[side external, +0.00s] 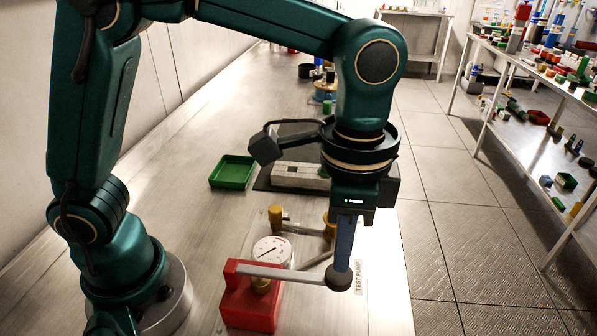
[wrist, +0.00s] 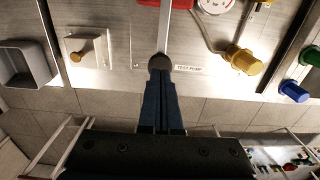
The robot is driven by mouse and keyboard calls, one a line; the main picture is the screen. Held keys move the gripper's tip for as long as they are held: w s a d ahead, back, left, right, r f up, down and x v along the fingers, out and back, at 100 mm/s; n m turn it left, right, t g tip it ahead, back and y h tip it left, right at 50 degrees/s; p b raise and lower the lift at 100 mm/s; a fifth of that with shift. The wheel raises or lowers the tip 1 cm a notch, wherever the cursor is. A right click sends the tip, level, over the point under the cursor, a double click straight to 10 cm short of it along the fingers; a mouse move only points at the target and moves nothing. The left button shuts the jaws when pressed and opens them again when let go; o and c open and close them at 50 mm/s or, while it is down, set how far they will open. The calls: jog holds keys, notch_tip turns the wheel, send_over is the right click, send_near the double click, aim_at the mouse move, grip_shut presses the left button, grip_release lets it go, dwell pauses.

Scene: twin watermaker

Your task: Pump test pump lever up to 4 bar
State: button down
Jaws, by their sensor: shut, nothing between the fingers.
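The test pump is a red block (side external: 250,305) with a pale lever (side external: 285,273) that ends in a dark round knob (side external: 339,278). The lever lies close to level and points right. My gripper (side external: 343,268) is shut and points down, its fingertips at the knob; whether they touch it I cannot tell. In the wrist view the shut fingertips (wrist: 161,76) meet the edge of the knob (wrist: 160,62), with the lever (wrist: 164,30) running away from it. The white round gauge (side external: 272,252) faces up behind the lever; its reading is too small to tell.
Yellow valve handles (side external: 276,215) and pipes stand just behind the gauge. The bench's right edge is close to the knob, with open floor beyond.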

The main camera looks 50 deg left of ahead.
aim_at(338, 275)
jog(key=shift+f, duration=0.2)
jog(key=shift+r, duration=0.2)
dwell(2.0)
dwell(0.4)
jog(key=shift+f, duration=2.6)
jog(key=shift+r, duration=2.6)
jog(key=shift+r, duration=3)
